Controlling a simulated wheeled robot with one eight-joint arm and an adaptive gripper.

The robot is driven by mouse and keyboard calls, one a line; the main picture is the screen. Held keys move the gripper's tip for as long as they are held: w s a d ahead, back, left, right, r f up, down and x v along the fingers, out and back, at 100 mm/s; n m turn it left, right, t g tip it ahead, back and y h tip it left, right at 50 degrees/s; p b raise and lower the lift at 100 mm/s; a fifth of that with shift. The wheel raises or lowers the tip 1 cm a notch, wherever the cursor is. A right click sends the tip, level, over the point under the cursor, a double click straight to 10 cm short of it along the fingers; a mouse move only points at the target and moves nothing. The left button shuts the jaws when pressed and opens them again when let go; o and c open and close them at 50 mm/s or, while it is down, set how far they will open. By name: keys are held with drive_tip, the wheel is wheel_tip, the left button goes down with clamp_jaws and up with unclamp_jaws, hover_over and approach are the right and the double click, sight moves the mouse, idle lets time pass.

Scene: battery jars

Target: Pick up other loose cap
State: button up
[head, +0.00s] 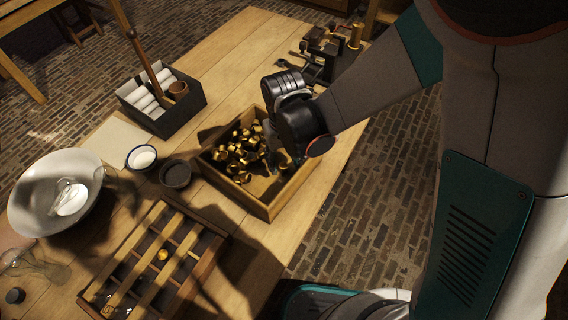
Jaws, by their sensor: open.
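Several loose brass caps (236,151) lie in a heap at the left and back of a shallow wooden box (250,205) on the table. The box's front right floor is mostly bare. My gripper (274,155) reaches down over the right part of the box, just right of the heap. It is open. Its fingertips are small and dark here, and I cannot tell whether they touch a cap. My arm hides the box's far right corner. A single bright yellow piece (163,254) sits in the divided wooden rack (207,263).
A black bin (186,112) with white rolls stands behind the box. A dark bowl (175,174), a small cup (141,158) and a large white basin (32,207) are to the left. Black metal fittings (318,53) stand at the far end. Bare table lies between bin and fittings.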

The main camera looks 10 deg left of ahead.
sight(283, 167)
wheel_tip(283, 167, down, 3)
drive_tip(key=shift+r+b, duration=0.1)
drive_tip(key=shift+b, duration=0.25)
drive_tip(key=shift+r, duration=0.1)
drive_tip(key=shift+c, duration=0.3)
drive_tip(key=c, duration=0.8)
drive_tip(key=shift+r, duration=0.1)
